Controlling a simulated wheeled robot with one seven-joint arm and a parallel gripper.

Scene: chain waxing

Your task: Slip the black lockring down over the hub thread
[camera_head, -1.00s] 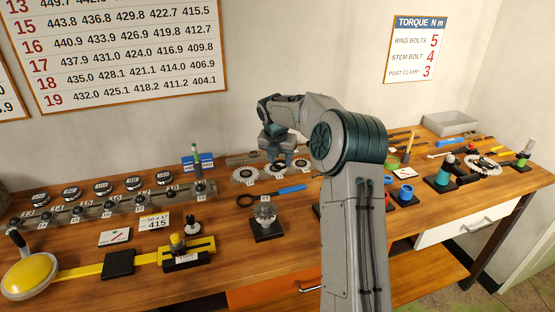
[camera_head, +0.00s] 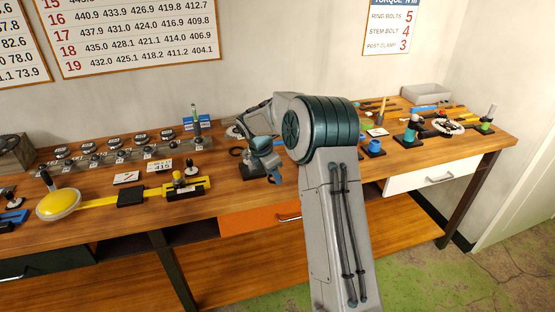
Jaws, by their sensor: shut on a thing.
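My gripper (camera_head: 274,177) is over the front of the bench, pointing down. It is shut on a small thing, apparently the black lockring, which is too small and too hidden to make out. The hub stand's black base (camera_head: 249,173) shows just left of and behind my gripper. My gripper and wrist cover most of the stand and its sprockets. I cannot see the hub thread, or whether the held thing touches it.
A dark ring-headed tool (camera_head: 237,151) lies behind the stand. A yellow round pad (camera_head: 58,205) and yellow bar tool lie at left. Blue cups (camera_head: 375,146) and a chainring (camera_head: 447,127) are at right. An orange drawer (camera_head: 258,219) is below the bench edge.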

